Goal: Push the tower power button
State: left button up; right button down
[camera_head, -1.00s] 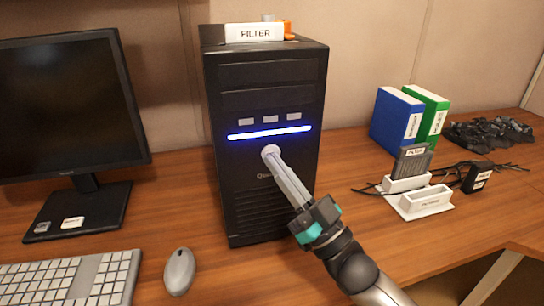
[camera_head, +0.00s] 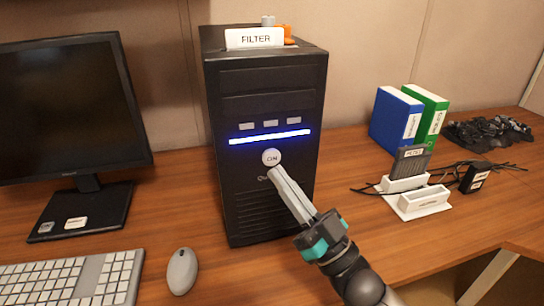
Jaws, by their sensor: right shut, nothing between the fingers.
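The black computer tower (camera_head: 230,190) stands upright on the wooden desk. Its round white power button (camera_head: 271,157), marked "ON", shows in full on the front panel. A bright blue-white light strip (camera_head: 270,137) glows above the button. My right gripper (camera_head: 279,174) is shut and empty, with its fingertips just below the button in the picture. I cannot tell how far the fingertips are from the tower's front. My left gripper is not in view.
A monitor (camera_head: 65,105), a keyboard (camera_head: 75,280) and a mouse (camera_head: 182,271) are at the left. Blue (camera_head: 393,122) and green (camera_head: 434,115) binders, a white holder (camera_head: 407,204) and black cables (camera_head: 490,134) are at the right. A "FILTER" label (camera_head: 254,38) stands on the tower.

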jog(key=s, duration=0.1)
jog(key=s+d+p, duration=0.1)
jog(key=s, duration=0.1)
jog(key=s+p, duration=0.1)
jog(key=s, duration=0.1)
jog(key=shift+d, duration=0.3)
